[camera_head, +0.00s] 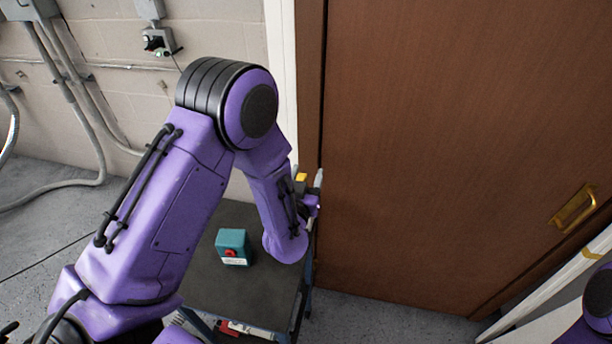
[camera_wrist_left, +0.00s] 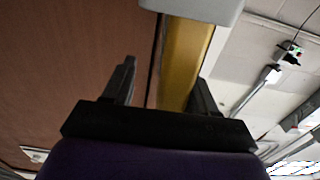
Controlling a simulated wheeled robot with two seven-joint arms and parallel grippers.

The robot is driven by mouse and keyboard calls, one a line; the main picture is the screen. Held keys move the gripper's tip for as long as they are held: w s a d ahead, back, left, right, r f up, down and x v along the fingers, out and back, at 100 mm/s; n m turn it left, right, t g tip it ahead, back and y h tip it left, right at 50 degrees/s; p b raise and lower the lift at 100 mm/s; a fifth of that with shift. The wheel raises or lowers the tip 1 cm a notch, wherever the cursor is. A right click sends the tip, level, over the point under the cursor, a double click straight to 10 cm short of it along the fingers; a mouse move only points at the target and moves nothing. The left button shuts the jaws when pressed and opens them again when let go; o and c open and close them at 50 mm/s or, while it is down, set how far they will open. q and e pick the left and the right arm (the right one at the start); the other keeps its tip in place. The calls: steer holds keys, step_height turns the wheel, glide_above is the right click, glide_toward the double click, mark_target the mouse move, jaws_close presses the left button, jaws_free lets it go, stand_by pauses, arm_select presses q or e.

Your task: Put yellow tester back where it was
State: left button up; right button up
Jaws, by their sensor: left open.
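The yellow tester (camera_head: 301,178) shows as a small yellow patch beyond my left wrist, beside the door frame and above the cart's far right side. In the left wrist view, the yellow body (camera_wrist_left: 185,60) stands between the two black fingers of my left gripper (camera_wrist_left: 163,85), closer to the right finger. A grey part (camera_wrist_left: 195,8) crosses its far end. My left gripper is open, with a gap between the left finger and the yellow body. In the head view my left gripper (camera_head: 311,190) is mostly hidden behind my wrist. My right gripper is out of view.
A dark-topped cart (camera_head: 205,285) stands under my left arm. A teal box with a red knob (camera_head: 233,246) sits on it, and red and white items (camera_head: 240,328) lie lower down. A brown door (camera_head: 450,130) is close on the right. Conduits (camera_head: 75,90) run along the left wall.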

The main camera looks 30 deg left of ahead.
arm_select(q)
steer(key=v, duration=1.2)
steer(key=shift+b, duration=0.45)
steer(key=shift+s, duration=0.1)
